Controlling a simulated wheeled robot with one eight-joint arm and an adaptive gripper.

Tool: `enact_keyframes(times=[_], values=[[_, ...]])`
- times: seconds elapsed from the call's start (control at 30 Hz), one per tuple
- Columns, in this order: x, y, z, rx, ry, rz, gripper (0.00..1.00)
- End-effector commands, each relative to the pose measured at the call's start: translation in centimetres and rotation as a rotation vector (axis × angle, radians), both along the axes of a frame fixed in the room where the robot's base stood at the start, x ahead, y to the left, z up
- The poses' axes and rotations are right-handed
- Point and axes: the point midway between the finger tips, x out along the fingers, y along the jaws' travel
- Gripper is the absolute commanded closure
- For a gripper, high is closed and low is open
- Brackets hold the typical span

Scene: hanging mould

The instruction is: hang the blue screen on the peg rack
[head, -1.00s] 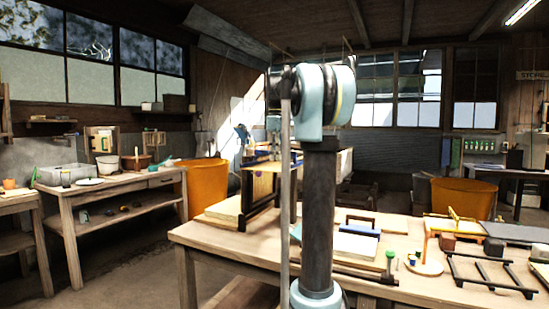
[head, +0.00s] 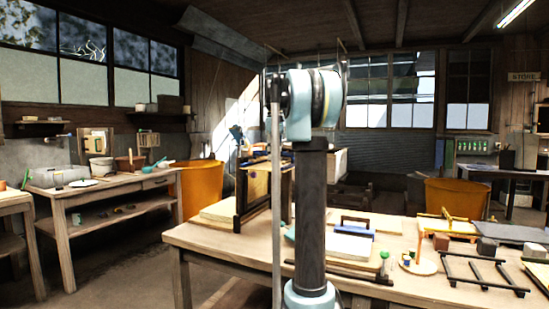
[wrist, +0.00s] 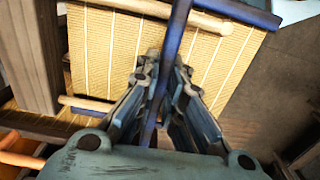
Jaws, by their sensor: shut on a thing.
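The blue screen (wrist: 242,68) has a yellowish ribbed face and blue edge bars, and fills much of the wrist view. My gripper (wrist: 163,78) is shut on one of its blue bars. In the head view, the screen's yellowish face (head: 258,186) shows left of my arm; my gripper cannot be made out there. The peg rack shows in the wrist view as a thick brown post (wrist: 30,55) at left with pale round pegs across the screen's face. Its dark upright (head: 239,200) stands on the table in the head view. I cannot tell whether the screen rests on a peg.
The wooden table (head: 210,240) carries a white block (head: 350,245), a dark slatted frame (head: 485,272) and a round stand (head: 418,264). Orange bins (head: 455,197) stand behind. A side bench (head: 115,187) is at left, with open floor between.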

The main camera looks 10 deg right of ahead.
Motion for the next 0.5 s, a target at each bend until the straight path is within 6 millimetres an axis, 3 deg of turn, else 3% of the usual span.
enact_keyframes(times=[0.5], values=[[-0.01, 0.02, -0.39, 0.0, 0.0, 0.0, 1.0]])
